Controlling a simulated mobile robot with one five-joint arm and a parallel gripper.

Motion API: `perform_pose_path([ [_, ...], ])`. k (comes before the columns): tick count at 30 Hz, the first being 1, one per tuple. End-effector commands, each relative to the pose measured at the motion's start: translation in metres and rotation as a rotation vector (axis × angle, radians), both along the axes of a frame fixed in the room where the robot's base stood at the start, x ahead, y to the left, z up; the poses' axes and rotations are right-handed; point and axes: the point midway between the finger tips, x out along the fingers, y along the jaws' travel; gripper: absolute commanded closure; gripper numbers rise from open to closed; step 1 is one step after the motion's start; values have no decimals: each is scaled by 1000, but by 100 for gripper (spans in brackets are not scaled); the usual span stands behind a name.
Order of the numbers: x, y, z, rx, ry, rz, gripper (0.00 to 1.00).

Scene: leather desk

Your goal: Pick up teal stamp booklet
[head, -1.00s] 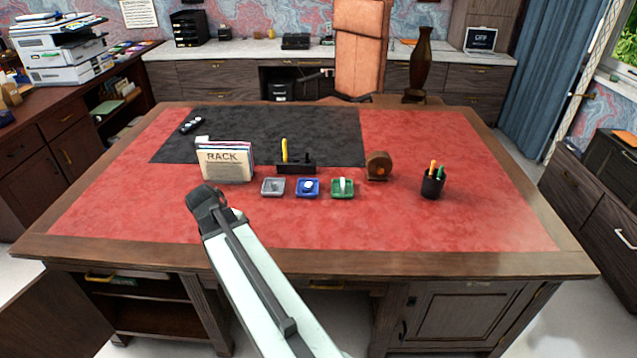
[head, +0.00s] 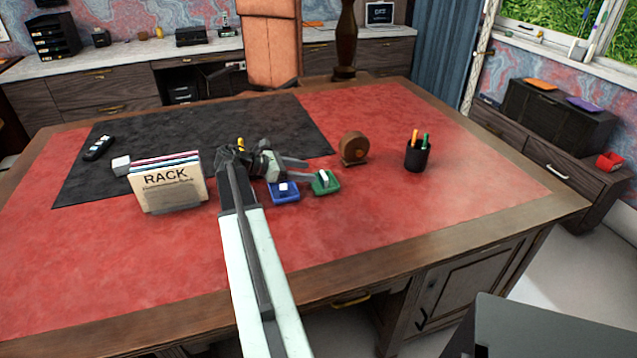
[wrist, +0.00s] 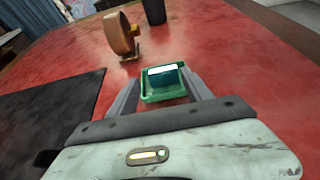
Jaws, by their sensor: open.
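The teal stamp booklet (wrist: 166,78) lies in a small green tray (wrist: 150,98) in the wrist view, with a white strip along its top. In the head view its pale top (head: 323,176) shows in the green tray (head: 331,189). My gripper (wrist: 164,92) is open and empty, its two fingers pointing at the tray from either side in the wrist view. In the head view my gripper (head: 305,171) reaches over the desk, just left of the green tray. I cannot tell its exact height above the desk.
A blue tray (head: 285,196) with a white-topped item sits left of the green one. A brown tape dispenser (head: 354,148) and a black pen cup (head: 418,155) stand beyond. A card rack (head: 167,185) stands left. The red desktop (head: 400,215) is clear in front.

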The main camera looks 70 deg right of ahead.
Motion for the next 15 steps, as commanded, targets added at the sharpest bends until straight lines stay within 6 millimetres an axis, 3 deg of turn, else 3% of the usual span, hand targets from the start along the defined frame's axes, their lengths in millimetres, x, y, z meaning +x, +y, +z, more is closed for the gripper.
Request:
perform_pose_path([
  [15, -52, -36, -29, 0, -3, -17, 42],
])
